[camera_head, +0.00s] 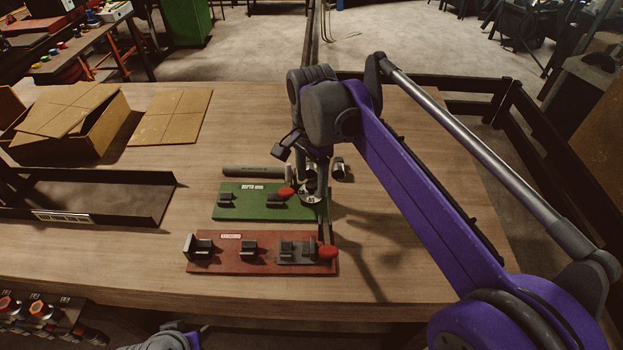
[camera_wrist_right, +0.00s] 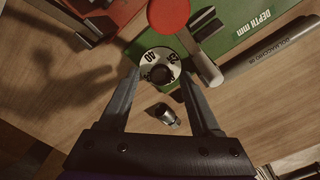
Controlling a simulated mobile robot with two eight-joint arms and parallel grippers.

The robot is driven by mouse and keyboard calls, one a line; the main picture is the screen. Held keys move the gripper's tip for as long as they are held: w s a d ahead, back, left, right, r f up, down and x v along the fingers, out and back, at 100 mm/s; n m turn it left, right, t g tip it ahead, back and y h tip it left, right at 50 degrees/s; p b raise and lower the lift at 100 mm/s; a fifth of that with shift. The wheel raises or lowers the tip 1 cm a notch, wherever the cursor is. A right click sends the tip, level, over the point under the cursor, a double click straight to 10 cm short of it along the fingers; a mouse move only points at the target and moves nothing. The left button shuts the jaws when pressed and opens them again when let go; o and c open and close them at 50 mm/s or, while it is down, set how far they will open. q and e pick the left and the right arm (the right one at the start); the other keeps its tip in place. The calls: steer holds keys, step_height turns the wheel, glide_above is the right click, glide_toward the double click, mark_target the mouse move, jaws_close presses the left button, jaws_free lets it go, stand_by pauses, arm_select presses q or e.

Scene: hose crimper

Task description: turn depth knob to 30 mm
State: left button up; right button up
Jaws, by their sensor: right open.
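The depth knob is a round white dial with a dark centre (camera_wrist_right: 146,61) at the end of the green plate (camera_head: 240,205), which is labelled "DEPTH mm". In the head view the dial (camera_head: 310,199) shows just below my right gripper (camera_head: 314,187). A red round knob (camera_wrist_right: 168,14) is beside the dial. My left gripper is not in view.
A red plate (camera_head: 220,262) with grey blocks lies in front. A grey hose (camera_head: 252,172) lies behind the green plate. A small metal fitting (camera_wrist_right: 165,114) stands near the dial. A dark tray (camera_head: 100,213) and cardboard box (camera_head: 100,146) are at left.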

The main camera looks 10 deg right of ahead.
steer(key=shift+f, duration=0.1)
jaws_close()
stand_by(0.3)
steer(key=shift+n, duration=0.4)
steer(key=n+p, duration=0.1)
steer(key=n, duration=0.2)
steer(key=n+p, duration=0.1)
steer(key=n, duration=0.3)
steer(key=shift+n, duration=0.3)
steer(key=n+p, duration=0.1)
steer(key=n, duration=0.8)
steer(key=shift+p, duration=0.35)
steer(key=shift+n, duration=0.3)
